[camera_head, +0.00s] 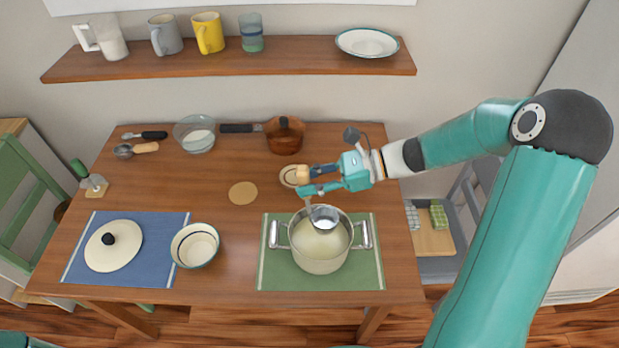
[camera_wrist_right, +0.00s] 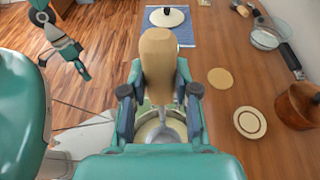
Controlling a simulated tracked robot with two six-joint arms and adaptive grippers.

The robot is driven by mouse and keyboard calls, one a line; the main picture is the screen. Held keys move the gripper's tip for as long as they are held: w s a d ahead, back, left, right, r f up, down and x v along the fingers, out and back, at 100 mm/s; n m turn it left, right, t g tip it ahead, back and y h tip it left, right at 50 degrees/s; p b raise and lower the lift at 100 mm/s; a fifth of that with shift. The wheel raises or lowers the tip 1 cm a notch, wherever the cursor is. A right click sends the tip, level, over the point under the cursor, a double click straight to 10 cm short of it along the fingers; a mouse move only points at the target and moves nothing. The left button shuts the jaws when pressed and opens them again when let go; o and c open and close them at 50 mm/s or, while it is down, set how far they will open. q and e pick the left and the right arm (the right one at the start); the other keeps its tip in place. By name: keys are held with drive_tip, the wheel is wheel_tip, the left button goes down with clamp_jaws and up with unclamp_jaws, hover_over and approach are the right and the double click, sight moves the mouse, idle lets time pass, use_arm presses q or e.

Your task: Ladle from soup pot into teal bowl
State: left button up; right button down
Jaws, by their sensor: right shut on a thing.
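My right gripper (camera_head: 309,182) is shut on the ladle's wooden handle (camera_wrist_right: 158,62) above the back of the soup pot. The ladle's metal bowl (camera_head: 324,216) is over the pot's opening near its back rim; whether it touches the soup is unclear. The steel soup pot (camera_head: 320,262) stands on a green mat and holds pale soup. The teal bowl (camera_head: 196,246), cream inside with a dark-lined rim, stands left of the pot at the blue mat's right edge. My left gripper (camera_wrist_right: 78,62) shows in the wrist view, away from the table; its jaw state is unclear.
A white lid (camera_head: 113,250) lies on the blue mat (camera_head: 155,275). A cork disc (camera_head: 243,193), a small saucer (camera_head: 291,178), a brown pot (camera_head: 285,142) and a glass bowl (camera_head: 197,140) are farther back. Bare wood separates the bowl and the green mat (camera_head: 370,272).

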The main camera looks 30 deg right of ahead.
sight(309, 214)
drive_tip(key=shift+f+b, duration=3.9)
drive_tip(key=shift+f, duration=1.5)
drive_tip(key=shift+s+f, duration=0.1)
drive_tip(key=shift+r+p, duration=0.55)
drive_tip(key=shift+r, duration=0.1)
drive_tip(key=shift+r+p, duration=5.1)
drive_tip(key=shift+r, duration=1.1)
drive_tip(key=shift+f, duration=0.1)
